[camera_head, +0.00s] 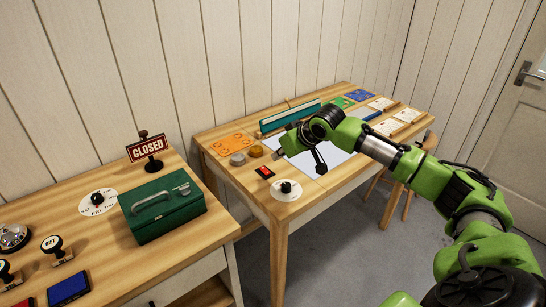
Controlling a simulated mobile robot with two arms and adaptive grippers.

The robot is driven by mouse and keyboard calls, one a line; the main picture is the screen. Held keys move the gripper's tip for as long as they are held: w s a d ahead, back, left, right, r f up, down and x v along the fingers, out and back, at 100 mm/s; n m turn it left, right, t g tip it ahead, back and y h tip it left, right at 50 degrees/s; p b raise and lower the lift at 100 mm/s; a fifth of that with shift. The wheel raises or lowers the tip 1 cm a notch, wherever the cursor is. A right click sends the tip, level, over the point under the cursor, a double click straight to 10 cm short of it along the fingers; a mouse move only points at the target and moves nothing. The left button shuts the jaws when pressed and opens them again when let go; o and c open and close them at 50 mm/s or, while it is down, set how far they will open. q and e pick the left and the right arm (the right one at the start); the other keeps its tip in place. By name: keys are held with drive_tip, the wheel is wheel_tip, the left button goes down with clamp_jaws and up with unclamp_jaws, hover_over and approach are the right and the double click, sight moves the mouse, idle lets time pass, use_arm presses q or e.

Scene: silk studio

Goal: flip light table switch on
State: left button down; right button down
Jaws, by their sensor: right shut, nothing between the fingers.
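A small red rocker switch (265,172) in a black frame sits on the wooden table near its front left edge. I cannot tell which way it is tipped. The light table's pale white panel (338,157) lies to its right and behind, partly hidden by my right arm. My right gripper (283,152) is shut and empty. It hangs over the panel's left part, behind and slightly right of the switch, and looks apart from it. My left gripper is not in view.
A white dial plate with a black knob (286,189) sits in front of the switch. Two small round tins (256,151) and an orange sheet (232,142) lie behind it. A teal long box (291,117) stands at the back. A green cash box (162,208) stands on the left counter.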

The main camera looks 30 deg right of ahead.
drive_tip(key=v, duration=0.6)
drive_tip(key=shift+s+f+b, duration=0.35)
drive_tip(key=shift+b, duration=0.05)
drive_tip(key=shift+a, duration=0.1)
